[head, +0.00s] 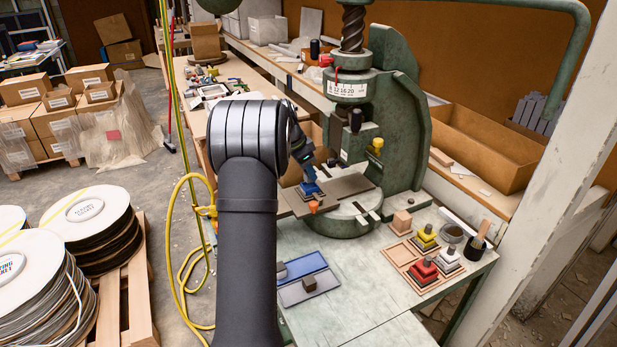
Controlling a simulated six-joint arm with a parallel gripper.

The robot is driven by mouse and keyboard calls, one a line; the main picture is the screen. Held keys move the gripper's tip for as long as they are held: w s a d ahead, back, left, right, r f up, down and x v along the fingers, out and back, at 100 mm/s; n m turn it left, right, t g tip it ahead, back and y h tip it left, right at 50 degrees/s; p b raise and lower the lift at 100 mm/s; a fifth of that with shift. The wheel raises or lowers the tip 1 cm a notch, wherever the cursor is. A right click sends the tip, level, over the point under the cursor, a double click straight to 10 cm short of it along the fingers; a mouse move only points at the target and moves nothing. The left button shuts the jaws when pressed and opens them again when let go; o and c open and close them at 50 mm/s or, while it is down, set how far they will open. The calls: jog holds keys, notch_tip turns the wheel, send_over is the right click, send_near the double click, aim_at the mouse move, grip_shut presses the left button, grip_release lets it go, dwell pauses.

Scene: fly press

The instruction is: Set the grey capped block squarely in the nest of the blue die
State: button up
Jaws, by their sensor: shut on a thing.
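My gripper (308,174) reaches down over the bed of the green press, past the end of my dark arm. It is shut on a small blue-topped piece (309,188), which shows at its fingertips with a paler layer under it. The fingers hide much of this piece, and I cannot tell whether it touches the bed plate. A blue plate (306,264) lies on the green bench with a small grey-blue block (280,270) at its left end. No nest is clearly visible.
The press column (405,130) and screw (353,30) rise close to the right of my gripper. A grey plate (325,286) with a dark cube (309,283) lies in front. Red (422,273) and yellow (425,239) knobbed pieces stand at right. The bench's front middle is clear.

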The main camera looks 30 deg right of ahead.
aim_at(306, 174)
jog(key=shift+f, duration=1.2)
jog(key=shift+f, duration=0.4)
jog(key=o, duration=0.9)
jog(key=shift+f, duration=0.25)
jog(key=shift+o, duration=0.2)
jog(key=shift+s+a+f, duration=0.1)
jog(key=shift+s, duration=0.05)
jog(key=shift+r, duration=0.2)
jog(key=v, duration=1.3)
jog(key=shift+d, duration=0.3)
